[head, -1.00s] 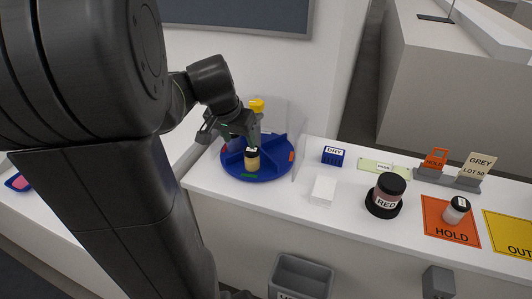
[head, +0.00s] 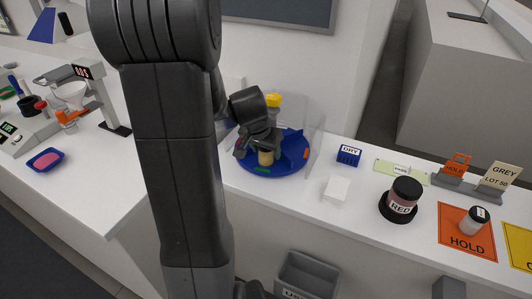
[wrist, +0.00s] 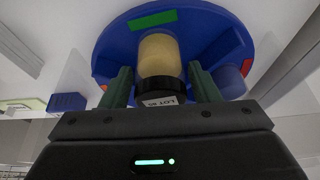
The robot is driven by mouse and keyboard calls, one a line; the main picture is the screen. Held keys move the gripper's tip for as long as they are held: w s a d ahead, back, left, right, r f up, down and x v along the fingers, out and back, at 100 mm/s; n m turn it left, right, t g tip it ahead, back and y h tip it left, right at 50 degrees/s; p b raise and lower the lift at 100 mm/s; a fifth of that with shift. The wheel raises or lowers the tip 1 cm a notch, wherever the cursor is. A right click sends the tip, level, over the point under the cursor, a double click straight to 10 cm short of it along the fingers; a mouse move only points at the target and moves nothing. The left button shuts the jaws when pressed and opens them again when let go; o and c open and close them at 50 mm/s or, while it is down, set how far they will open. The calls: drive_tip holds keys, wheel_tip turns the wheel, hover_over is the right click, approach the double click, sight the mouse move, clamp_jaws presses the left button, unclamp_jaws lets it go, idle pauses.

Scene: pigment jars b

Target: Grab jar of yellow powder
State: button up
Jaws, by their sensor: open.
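A jar of pale yellow powder (head: 265,158) stands on a blue divided turntable (head: 290,168). In the wrist view the jar (wrist: 159,55) has a black lid with a white label that reads "LOT" and a number I cannot make out. My gripper (head: 261,143) is lowered over it from above. In the wrist view my gripper (wrist: 160,78) is open, with one finger on each side of the jar's lid and a gap showing to each. In the head view the gripper hides the lid.
A bluish-purple jar (wrist: 229,82) stands in another compartment, close to the right finger. A clear shield (head: 313,135) stands around the turntable's back, with a yellow object (head: 273,100) there. A DRY block (head: 348,156), a white block (head: 336,189) and a RED jar (head: 401,200) stand to the right.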

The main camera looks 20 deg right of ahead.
drive_tip(key=shift+x, duration=0.9)
drive_tip(key=c, duration=0.7)
drive_tip(key=shift+r, duration=0.1)
drive_tip(key=shift+c, duration=0.2)
